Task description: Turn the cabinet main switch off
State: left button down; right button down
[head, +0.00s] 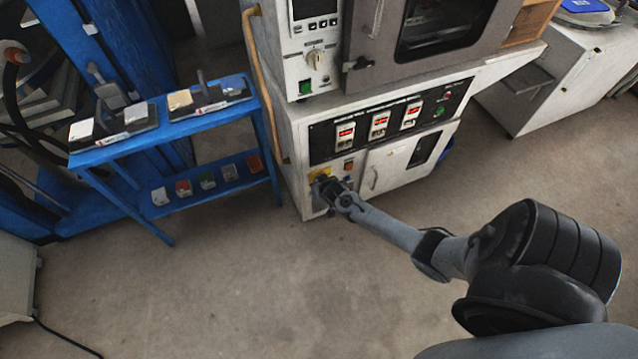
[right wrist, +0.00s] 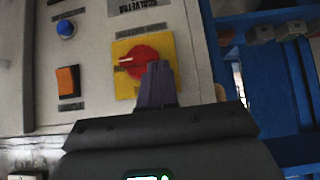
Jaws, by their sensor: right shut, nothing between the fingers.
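The cabinet main switch (right wrist: 140,62) is a red rotary knob on a yellow plate in the right wrist view. A pale mark shows at the left of the knob. In the head view the yellow plate (head: 319,175) shows at the lower left of the white cabinet (head: 385,160), partly covered by my gripper. My right gripper (head: 326,184) is shut and empty at the switch. In the right wrist view its fingertips (right wrist: 156,72) overlap the right part of the knob; I cannot tell whether they touch it. My left gripper is not in view.
An orange rocker switch (right wrist: 68,81) and a blue button (right wrist: 65,28) are left of the knob in the wrist view. A blue bench (head: 165,125) with test pieces stands left of the cabinet. The floor in front is clear.

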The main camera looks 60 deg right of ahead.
jog(key=shift+w+a+f+n+g+h, duration=0.2)
jog(key=shift+a+f+n+g+h, duration=0.1)
jog(key=shift+n+g+h, duration=0.3)
dwell(0.6)
jog(key=f, duration=0.1)
jog(key=f+h, duration=0.1)
jog(key=a+f+b, duration=0.1)
jog(key=shift+w+f+n+g+h, duration=0.2)
jog(key=shift+w+n+g+h, duration=0.15)
jog(key=shift+n+g+h, duration=0.05)
dwell(0.5)
jog(key=shift+r, duration=0.15)
dwell(1.4)
